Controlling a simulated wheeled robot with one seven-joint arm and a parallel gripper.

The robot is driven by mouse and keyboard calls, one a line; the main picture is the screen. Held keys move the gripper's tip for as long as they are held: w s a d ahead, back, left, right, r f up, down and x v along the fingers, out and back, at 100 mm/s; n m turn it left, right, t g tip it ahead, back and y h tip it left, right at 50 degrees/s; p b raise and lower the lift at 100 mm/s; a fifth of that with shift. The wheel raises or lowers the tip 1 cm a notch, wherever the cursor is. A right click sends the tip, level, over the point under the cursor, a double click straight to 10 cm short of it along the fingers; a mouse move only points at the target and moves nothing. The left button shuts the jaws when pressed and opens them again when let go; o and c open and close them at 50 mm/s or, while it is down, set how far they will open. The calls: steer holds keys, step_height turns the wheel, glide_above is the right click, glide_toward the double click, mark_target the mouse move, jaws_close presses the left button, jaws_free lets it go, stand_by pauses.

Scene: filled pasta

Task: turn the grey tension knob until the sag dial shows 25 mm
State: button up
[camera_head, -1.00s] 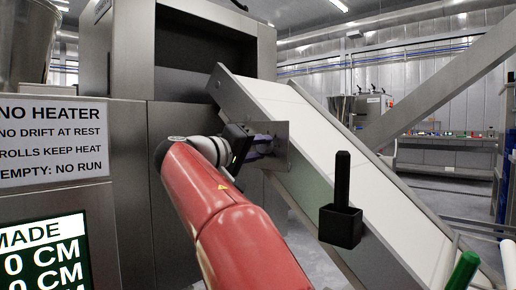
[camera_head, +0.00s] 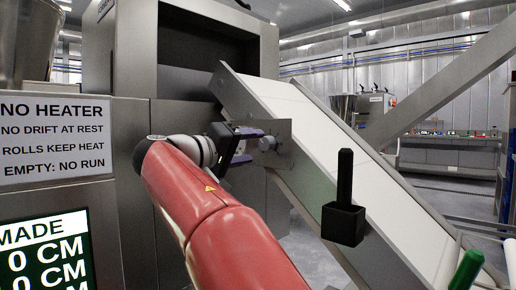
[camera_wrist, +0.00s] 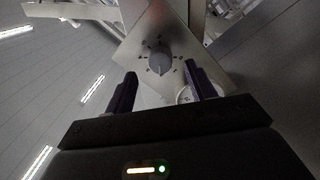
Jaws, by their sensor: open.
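The grey tension knob (camera_head: 267,143) sits on a metal plate (camera_head: 284,130) on the side of the sloping conveyor. In the wrist view the knob (camera_wrist: 160,62) is round with dark marks around it. Its pointed part faces down in the picture. My gripper (camera_head: 250,146) is open just left of the knob, apart from it. A pale round face (camera_wrist: 184,95), partly hidden by the right finger, may be the sag dial; no reading can be made out.
The conveyor (camera_head: 310,130) slopes down to the right from the machine housing (camera_head: 125,130). A black box with a post (camera_head: 343,222) and a green handle (camera_head: 467,270) stand at the right. A sign (camera_head: 50,138) and a length display (camera_head: 45,255) are at left.

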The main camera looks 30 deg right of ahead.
steer(key=v, duration=0.3)
steer(key=shift+s+a, duration=0.15)
steer(key=shift+a, duration=0.2)
steer(key=s+d+f+n+y+p, duration=0.2)
steer(key=s+f+n+y, duration=0.35)
steer(key=f, duration=0.85)
steer(key=s+a+f+m+y+p, duration=0.1)
steer(key=s+a+f+y, duration=0.4)
steer(key=s+f, duration=0.4)
steer(key=s+a+f+m+y+p, duration=0.1)
steer(key=s+a+f+y, duration=0.4)
steer(key=f, duration=0.7)
steer(key=s+y, duration=0.2)
steer(key=s, duration=0.2)
steer(key=shift+s+f+p, duration=0.15)
steer(key=shift+s+p, duration=0.15)
steer(key=shift+s, duration=0.05)
